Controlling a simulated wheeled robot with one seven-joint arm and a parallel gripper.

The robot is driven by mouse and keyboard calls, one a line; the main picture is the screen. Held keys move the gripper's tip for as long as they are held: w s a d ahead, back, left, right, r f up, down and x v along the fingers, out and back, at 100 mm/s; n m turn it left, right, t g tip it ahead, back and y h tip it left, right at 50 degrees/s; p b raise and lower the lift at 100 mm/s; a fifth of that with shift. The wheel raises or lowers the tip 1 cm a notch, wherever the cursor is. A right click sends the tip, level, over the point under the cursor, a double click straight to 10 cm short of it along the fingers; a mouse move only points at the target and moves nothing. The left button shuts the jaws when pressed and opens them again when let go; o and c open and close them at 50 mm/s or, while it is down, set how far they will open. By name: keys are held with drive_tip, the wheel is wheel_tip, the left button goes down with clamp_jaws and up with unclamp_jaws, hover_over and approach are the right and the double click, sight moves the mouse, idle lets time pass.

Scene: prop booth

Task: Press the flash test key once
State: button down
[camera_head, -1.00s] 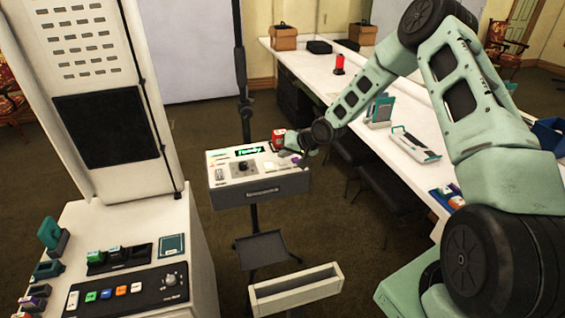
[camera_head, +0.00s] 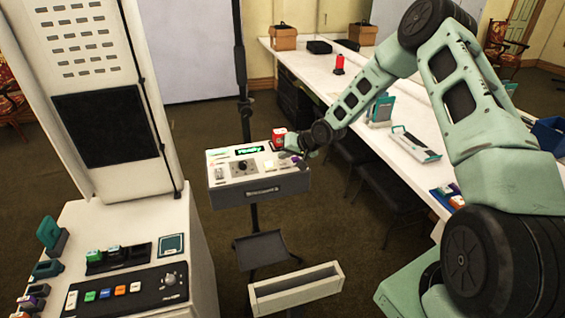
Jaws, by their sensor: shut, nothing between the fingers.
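A white control box (camera_head: 225,178) stands on a thin dark stand in the middle of the view. Its top carries a small lit green display (camera_head: 250,150), a dark knob (camera_head: 242,166) and several small keys. The labels are too small to read, so I cannot tell which one is the flash test key. My gripper (camera_head: 291,158) is shut and empty at the right end of the box's top, pointing down-left. It hides part of that corner. I cannot tell whether its tips touch a key.
A red block-like thing (camera_head: 279,138) is at the box's back right corner, close to my wrist. A white console (camera_head: 190,235) with coloured buttons stands at the left. A long white table (camera_head: 318,77) runs along the right. A white trough (camera_head: 297,289) is below the box.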

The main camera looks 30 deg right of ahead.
sight(286, 162)
drive_tip(key=shift+f+b, duration=0.3)
drive_tip(key=shift+f, duration=0.15)
idle(0.6)
drive_tip(key=shift+r, duration=0.15)
drive_tip(key=shift+r+p, duration=0.65)
drive_tip(key=shift+r, duration=0.1)
drive_tip(key=shift+r+p, duration=1.85)
drive_tip(key=shift+r, duration=0.7)
drive_tip(key=shift+s+f, duration=0.1)
